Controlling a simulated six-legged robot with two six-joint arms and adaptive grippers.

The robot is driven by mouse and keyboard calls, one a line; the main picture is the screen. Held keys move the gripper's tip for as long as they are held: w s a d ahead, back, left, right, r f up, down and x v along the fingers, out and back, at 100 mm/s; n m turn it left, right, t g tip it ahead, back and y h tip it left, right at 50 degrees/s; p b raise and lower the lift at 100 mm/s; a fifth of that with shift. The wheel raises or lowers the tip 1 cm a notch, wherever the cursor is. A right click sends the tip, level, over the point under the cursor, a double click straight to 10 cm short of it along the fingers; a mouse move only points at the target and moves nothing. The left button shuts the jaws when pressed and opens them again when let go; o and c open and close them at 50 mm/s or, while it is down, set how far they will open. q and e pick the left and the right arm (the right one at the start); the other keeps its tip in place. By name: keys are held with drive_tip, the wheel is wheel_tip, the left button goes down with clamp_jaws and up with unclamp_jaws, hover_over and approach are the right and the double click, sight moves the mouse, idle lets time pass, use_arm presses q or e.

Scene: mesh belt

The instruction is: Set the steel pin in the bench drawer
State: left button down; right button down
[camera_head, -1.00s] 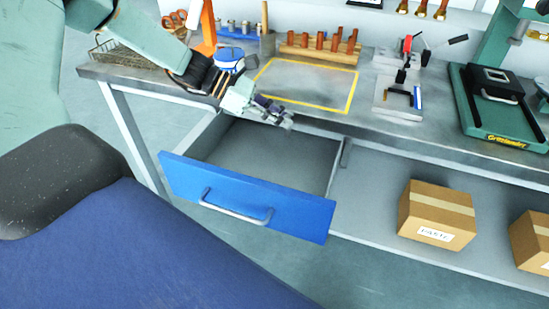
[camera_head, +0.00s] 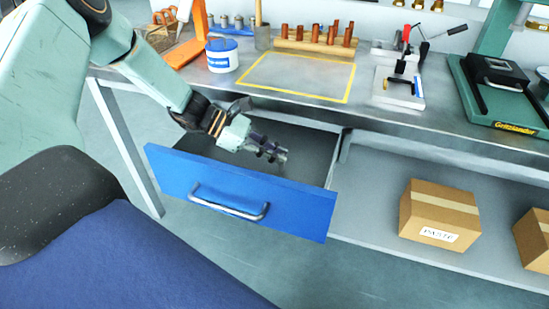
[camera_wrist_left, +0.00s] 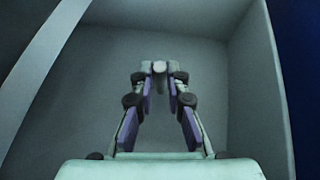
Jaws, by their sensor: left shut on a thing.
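The bench drawer (camera_head: 240,193) has a blue front with a metal handle and is pulled open below the bench top. My left gripper (camera_head: 280,155) reaches down inside the drawer opening, over its grey floor. In the left wrist view, the left gripper (camera_wrist_left: 160,76) is shut on the steel pin (camera_wrist_left: 160,67), a small pale round end between the fingertips. The drawer's grey floor and walls surround it in that view; whether the pin touches the floor I cannot tell. In the head view the pin is too small to make out. My right gripper is not in view.
The bench top (camera_head: 205,78) above holds a white-and-blue tub (camera_head: 222,55), a yellow-outlined area (camera_head: 297,77), a wooden rack with copper-coloured pegs (camera_head: 317,42), a toggle clamp (camera_head: 402,75) and a green machine (camera_head: 500,95). A cardboard box (camera_head: 438,215) sits on the lower shelf.

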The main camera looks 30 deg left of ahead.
use_arm(q)
drive_tip(key=shift+f, duration=0.4)
drive_tip(key=shift+w, duration=0.2)
drive_tip(key=shift+s, duration=0.1)
drive_tip(key=shift+f, duration=0.1)
drive_tip(key=c, duration=1.8)
unclamp_jaws()
drive_tip(key=shift+s, duration=0.1)
drive_tip(key=o, duration=0.5)
drive_tip(key=shift+f, duration=0.1)
drive_tip(key=shift+c, duration=0.2)
drive_tip(key=shift+r, duration=0.2)
